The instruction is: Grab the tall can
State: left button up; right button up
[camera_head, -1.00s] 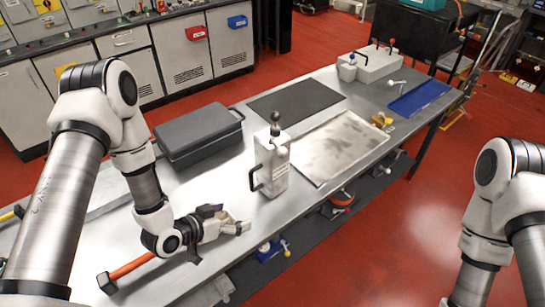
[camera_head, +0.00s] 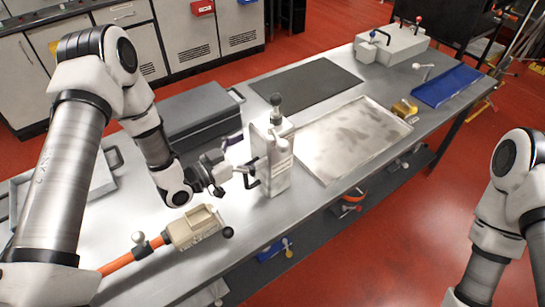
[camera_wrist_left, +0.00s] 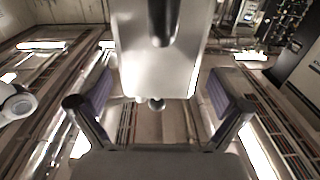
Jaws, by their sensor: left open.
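The tall can (camera_head: 273,160) is a pale grey-white upright container with a dark knob on top and a black side handle. It stands on the metal bench between the dark case and the flat metal sheet. My left gripper (camera_head: 240,160) is open at the can's left side, near its handle. In the left wrist view, the can (camera_wrist_left: 160,55) shows between the two spread fingers of my left gripper (camera_wrist_left: 158,100), its lower edge in sight. Whether the fingers touch it cannot be told. My right arm shows at the right edge, but its gripper is out of view.
A beige tool (camera_head: 195,228) with an orange handle lies near the front left. A dark grey case (camera_head: 200,115) stands behind my left gripper. A flat metal sheet (camera_head: 350,135) lies right of the can. A black mat (camera_head: 305,82) and blue tray (camera_head: 447,86) lie farther back.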

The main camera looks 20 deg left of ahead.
pick_arm(q)
jog(key=p+x, duration=0.2)
jog(key=x, duration=0.2)
jog(key=shift+w+d+r, duration=0.1)
jog(key=shift+d+r, duration=0.05)
jog(key=shift+d, duration=0.05)
jog(key=shift+w+d, duration=0.2)
jog(key=shift+w, duration=0.05)
jog(key=shift+w+f, duration=0.15)
jog(key=shift+f, duration=0.05)
jog(key=c, duration=1.5)
jog(key=shift+o, duration=0.2)
jog(key=shift+r, duration=0.1)
